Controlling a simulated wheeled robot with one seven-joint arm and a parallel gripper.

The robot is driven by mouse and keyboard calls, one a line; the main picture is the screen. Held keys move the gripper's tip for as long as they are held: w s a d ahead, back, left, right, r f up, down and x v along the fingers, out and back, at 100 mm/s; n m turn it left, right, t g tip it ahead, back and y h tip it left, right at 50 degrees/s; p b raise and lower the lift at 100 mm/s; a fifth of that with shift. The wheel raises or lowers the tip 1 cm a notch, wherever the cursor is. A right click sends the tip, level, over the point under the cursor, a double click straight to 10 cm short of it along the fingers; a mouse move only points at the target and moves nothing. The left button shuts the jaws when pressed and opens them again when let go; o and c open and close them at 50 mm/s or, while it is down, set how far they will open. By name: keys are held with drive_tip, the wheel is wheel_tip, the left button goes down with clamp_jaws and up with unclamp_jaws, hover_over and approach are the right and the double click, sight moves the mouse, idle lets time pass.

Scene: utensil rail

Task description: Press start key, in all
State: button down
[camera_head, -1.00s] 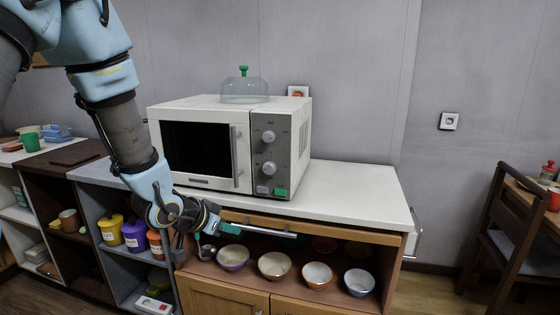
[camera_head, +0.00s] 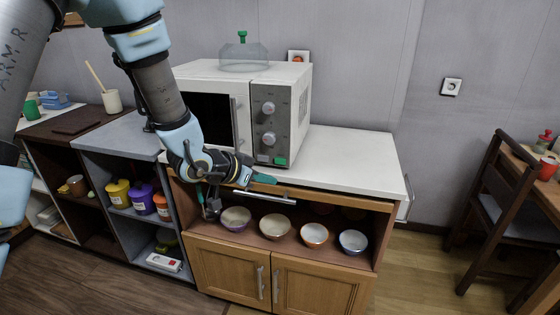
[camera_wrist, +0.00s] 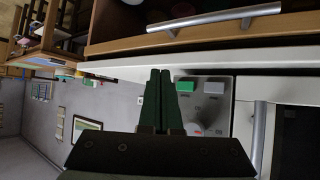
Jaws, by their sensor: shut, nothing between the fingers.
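The microwave (camera_head: 297,110) stands on the white counter, door shut, with a grey panel at its right. A green key (camera_head: 281,161) sits at the panel's bottom right, beside a grey key (camera_head: 263,158); the wrist view also shows the green key (camera_wrist: 185,87) and grey key (camera_wrist: 214,88). I take the green one for the start key. My gripper (camera_head: 264,178) is shut and empty, its green fingers in front of the panel near the counter's front edge. In the wrist view my fingertips (camera_wrist: 160,71) appear just left of the green key; the gap in depth is unclear.
Two round knobs (camera_head: 269,108) (camera_head: 269,138) are above the keys. A drawer handle (camera_head: 265,196) and several bowls (camera_head: 314,235) are below the counter edge. A glass dome (camera_head: 243,57) tops the microwave. The counter (camera_head: 350,155) is clear on the right.

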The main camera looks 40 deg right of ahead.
sight(280, 161)
drive_tip(key=shift+w+d+p, duration=0.3)
drive_tip(key=shift+w+d, duration=0.3)
drive_tip(key=shift+d, duration=0.35)
drive_tip(key=shift+w+d+p, duration=0.25)
drive_tip(key=shift+w+d, duration=0.35)
drive_tip(key=shift+d, duration=0.3)
drive_tip(key=shift+w+d+p, duration=0.3)
drive_tip(key=shift+w+d, duration=0.3)
drive_tip(key=shift+d, duration=0.35)
drive_tip(key=shift+w+d, duration=0.1)
drive_tip(key=shift+w+d, duration=0.15)
drive_tip(key=shift+d, duration=0.1)
